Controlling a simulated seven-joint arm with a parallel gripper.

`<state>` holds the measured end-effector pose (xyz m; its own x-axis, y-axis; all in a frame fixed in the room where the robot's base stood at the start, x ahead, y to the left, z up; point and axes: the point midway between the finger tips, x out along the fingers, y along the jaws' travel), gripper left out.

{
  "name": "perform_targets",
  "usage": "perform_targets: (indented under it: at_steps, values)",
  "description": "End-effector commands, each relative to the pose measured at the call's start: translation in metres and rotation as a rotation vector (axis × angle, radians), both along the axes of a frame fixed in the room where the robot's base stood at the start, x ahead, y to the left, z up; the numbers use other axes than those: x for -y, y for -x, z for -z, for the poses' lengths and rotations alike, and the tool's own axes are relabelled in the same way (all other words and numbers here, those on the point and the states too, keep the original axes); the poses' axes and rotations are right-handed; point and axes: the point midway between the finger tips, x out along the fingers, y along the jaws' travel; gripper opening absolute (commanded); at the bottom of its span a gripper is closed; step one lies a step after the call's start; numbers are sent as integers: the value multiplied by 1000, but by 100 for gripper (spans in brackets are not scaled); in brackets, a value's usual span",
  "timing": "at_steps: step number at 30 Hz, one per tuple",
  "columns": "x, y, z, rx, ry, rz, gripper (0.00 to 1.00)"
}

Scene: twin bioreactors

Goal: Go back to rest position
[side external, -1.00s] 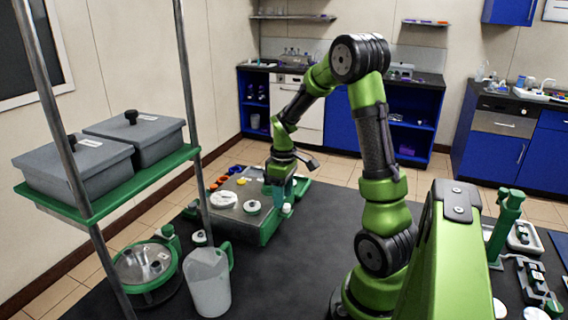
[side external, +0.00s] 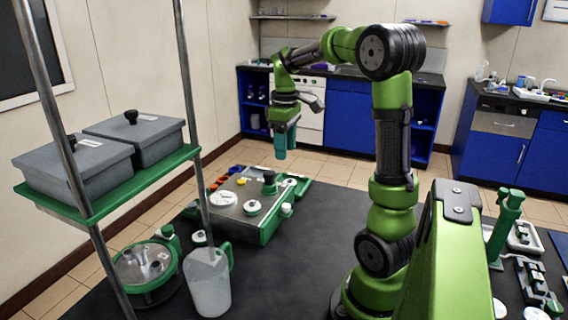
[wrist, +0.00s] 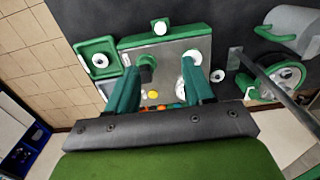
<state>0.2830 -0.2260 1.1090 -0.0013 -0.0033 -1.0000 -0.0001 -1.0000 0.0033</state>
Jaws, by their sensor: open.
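My gripper (side external: 285,140) hangs in the air above and behind the green-and-grey bioreactor station (side external: 236,212), fingers pointing down. Nothing is between the fingers. In the wrist view my gripper (wrist: 162,90) shows two teal fingers spread apart, with the station's grey top (wrist: 172,62) below and beyond them. The station carries a green-and-black knob (side external: 269,183), white round caps and several orange and blue pieces.
A metal rack with a green shelf (side external: 110,190) and two grey lidded boxes (side external: 75,170) stands at the left. A translucent jug (side external: 207,283) and a round green-rimmed vessel (side external: 145,266) stand near it. Green equipment (side external: 507,225) is at the right. The dark table middle is clear.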

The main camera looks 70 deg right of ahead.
Motion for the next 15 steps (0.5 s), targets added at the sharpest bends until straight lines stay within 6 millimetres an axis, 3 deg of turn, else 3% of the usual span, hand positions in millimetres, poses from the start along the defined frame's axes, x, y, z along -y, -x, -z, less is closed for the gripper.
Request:
perform_targets:
  at_steps: [5, 10, 13, 15]
  values:
    - [0, 0, 0, 1, 1, 13, 52]
    - [0, -2, 10, 23, 9, 149, 52]
    - [-20, -4, 12, 83, 7, 264, 52]
    - [-46, -6, 10, 144, -1, 332, 52]
